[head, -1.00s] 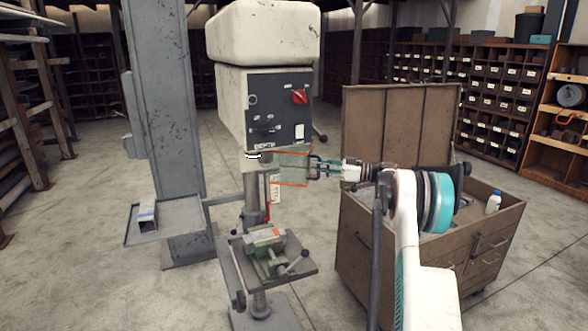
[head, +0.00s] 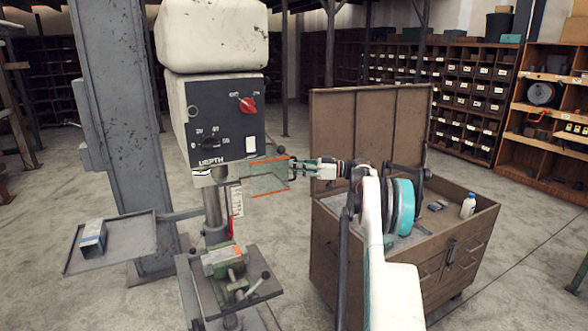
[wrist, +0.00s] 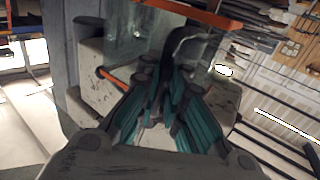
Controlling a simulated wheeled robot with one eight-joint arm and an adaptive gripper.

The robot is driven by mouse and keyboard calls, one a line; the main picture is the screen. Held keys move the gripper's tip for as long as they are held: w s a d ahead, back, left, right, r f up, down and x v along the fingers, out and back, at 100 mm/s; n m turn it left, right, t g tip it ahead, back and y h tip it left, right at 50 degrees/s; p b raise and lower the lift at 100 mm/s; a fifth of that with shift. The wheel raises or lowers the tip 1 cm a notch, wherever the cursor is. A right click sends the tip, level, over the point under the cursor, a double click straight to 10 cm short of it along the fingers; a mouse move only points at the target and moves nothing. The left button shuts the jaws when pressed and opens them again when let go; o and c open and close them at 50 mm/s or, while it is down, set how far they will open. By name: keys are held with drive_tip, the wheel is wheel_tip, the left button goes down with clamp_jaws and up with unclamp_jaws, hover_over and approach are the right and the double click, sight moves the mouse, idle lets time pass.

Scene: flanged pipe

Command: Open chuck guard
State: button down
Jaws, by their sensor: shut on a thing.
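The chuck guard (head: 268,178) is a clear panel with orange edges. It juts out to the right below the drill press head (head: 213,115). My gripper (head: 297,169) is at the guard's right edge, shut on its dark handle. In the wrist view, the teal-padded fingers of my gripper (wrist: 168,108) close around the dark handle (wrist: 203,48), partly hidden between them. The guard's clear pane (wrist: 130,38) and orange edge show just beyond the fingers there. The chuck itself is not clearly visible.
A green vise (head: 224,262) sits on the drill table below the guard. A brown tool cabinet (head: 330,230) with a raised lid stands right of the drill, close to my arm. A grey side tray (head: 125,240) is at left. Open floor lies at front right.

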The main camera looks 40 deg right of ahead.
drive_tip(key=shift+d, duration=0.35)
drive_tip(key=c, duration=1.8)
unclamp_jaws()
drive_tip(key=shift+o, duration=0.5)
drive_tip(key=shift+s+d, duration=0.15)
drive_tip(key=v, duration=1.1)
drive_tip(key=shift+s+d, duration=0.2)
